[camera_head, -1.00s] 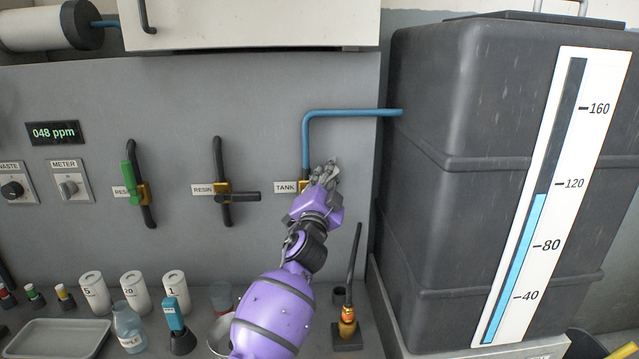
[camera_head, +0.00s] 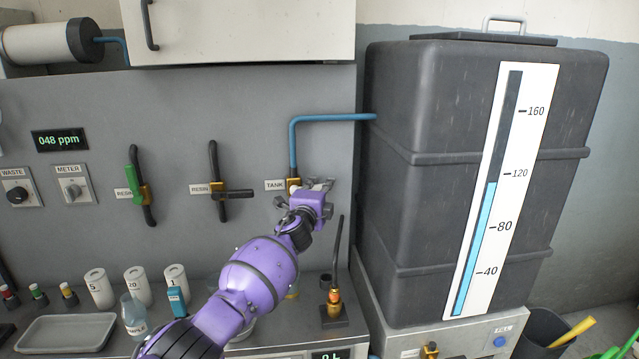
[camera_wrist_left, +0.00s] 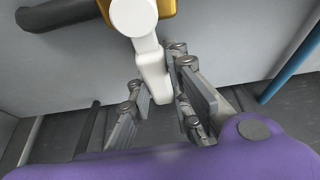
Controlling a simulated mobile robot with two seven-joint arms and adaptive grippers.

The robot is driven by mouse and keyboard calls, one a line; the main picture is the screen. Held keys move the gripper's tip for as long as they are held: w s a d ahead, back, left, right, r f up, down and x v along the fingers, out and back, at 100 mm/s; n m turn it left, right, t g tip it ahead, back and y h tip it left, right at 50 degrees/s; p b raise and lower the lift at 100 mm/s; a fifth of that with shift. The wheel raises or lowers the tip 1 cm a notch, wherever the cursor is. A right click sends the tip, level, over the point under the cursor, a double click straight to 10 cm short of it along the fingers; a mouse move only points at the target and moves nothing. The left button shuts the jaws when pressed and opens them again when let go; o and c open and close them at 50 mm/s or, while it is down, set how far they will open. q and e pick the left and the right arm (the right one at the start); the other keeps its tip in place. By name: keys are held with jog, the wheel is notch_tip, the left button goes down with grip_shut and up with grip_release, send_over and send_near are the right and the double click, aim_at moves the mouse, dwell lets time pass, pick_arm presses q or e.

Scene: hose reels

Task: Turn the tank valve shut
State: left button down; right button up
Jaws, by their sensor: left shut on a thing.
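The tank valve (camera_head: 294,186) is a brass body under the blue pipe, beside the TANK label (camera_head: 275,185) on the grey panel. My left gripper (camera_head: 318,186) is at the valve's right side and covers part of it. In the left wrist view, the valve's white handle (camera_wrist_left: 150,62) comes down from the brass body (camera_wrist_left: 168,7) and sits between the fingers of my left gripper (camera_wrist_left: 160,92), which are shut on it. In the head view the handle is mostly hidden by the gripper. My right gripper is in neither view.
The dark tank (camera_head: 400,100) with its level gauge (camera_head: 500,200) stands close on the right. Two resin valves (camera_head: 217,190) (camera_head: 140,190) are on the panel to the left. Bottles, canisters and a tray (camera_head: 65,333) stand on the counter below, with a probe stand (camera_head: 334,312) near my arm.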

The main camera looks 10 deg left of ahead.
pick_arm(q)
jog(key=shift+f, duration=0.1)
dwell(0.5)
jog(key=c, duration=1.6)
grip_release()
jog(key=shift+f, duration=0.1)
jog(key=shift+s+a, duration=0.2)
jog(key=shift+s, duration=0.35)
jog(key=s, duration=0.7)
jog(key=s+a, duration=0.1)
jog(key=s, duration=0.2)
jog(key=shift+s, duration=0.4)
